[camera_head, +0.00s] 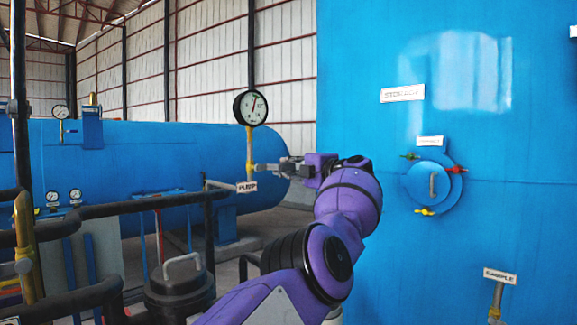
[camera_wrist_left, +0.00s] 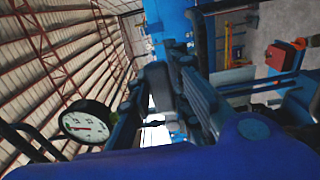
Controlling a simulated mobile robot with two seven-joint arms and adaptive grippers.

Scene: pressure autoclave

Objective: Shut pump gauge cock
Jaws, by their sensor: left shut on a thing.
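The pump gauge (camera_head: 250,107) is a round white dial with a black rim, on top of a thin yellow pipe (camera_head: 249,145). A white PUMP label (camera_head: 246,187) is at the foot of this pipe. The gauge cock (camera_head: 258,167) shows as a small pale piece at the side of the pipe, below the dial. My left gripper (camera_head: 272,168) reaches it from the right and is shut on its handle. In the left wrist view, a gauge (camera_wrist_left: 88,126) is at lower left and my left gripper (camera_wrist_left: 165,85) is in the middle. The gripped handle is hard to make out there.
A blue wall with a round hatch (camera_head: 433,185) and a SAMPLE tap (camera_head: 496,300) stands at right. Black railings (camera_head: 130,208) cross the lower left. A black lidded pot (camera_head: 180,290) is below the gauge. A long blue tank (camera_head: 150,160) lies behind.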

